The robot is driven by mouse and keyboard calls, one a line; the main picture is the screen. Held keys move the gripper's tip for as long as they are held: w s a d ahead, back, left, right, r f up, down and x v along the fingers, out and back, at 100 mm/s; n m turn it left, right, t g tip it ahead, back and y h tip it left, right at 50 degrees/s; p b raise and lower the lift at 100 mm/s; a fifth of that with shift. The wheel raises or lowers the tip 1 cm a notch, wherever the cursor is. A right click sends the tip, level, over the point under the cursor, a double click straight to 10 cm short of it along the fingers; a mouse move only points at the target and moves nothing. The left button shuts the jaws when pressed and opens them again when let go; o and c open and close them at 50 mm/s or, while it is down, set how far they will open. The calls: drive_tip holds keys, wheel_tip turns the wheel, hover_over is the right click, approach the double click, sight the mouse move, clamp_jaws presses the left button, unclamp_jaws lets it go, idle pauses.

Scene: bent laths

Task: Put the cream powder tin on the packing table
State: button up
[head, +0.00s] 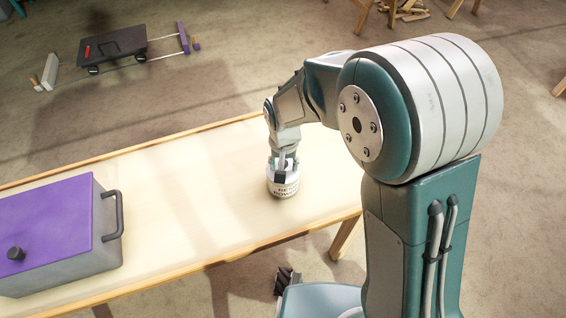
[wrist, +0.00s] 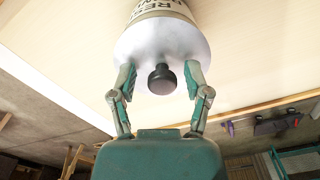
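The cream powder tin (head: 284,189), with dark lettering and a pale lid, stands upright on a long pale table with wooden edges (head: 190,180), near its right end. In the wrist view the tin's lid (wrist: 140,45) has a black knob (wrist: 162,79) at its middle. My gripper (head: 283,165) points down just above the tin. In the wrist view its two fingers (wrist: 162,82) are spread on either side of the knob, with a visible gap on each side. Nothing is held. I cannot tell which table is the packing table.
A grey box with a purple lid (head: 45,220) and a side handle (head: 112,215) stands on the table's left end. A dark wheeled cart (head: 100,47) is on the floor behind. Wood pieces (head: 405,10) lie at the back. The tabletop between box and tin is clear.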

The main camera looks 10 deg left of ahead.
drive_tip(key=shift+r, duration=0.1)
wheel_tip(320, 180, up, 12)
idle(0.6)
drive_tip(key=s+d+r+m+t, duration=0.1)
drive_tip(key=s+d+r, duration=0.1)
drive_tip(key=d+r, duration=0.35)
drive_tip(key=s+d+r+t, duration=0.2)
drive_tip(key=d+r, duration=0.1)
drive_tip(key=d, duration=0.6)
drive_tip(key=s+d+r+t, duration=0.2)
drive_tip(key=s+d, duration=0.7)
drive_tip(key=s, duration=0.1)
drive_tip(key=shift+s+d+m+t, duration=0.15)
drive_tip(key=shift+d+m+t, duration=0.15)
drive_tip(key=shift+m, duration=0.1)
drive_tip(key=shift+c, duration=0.2)
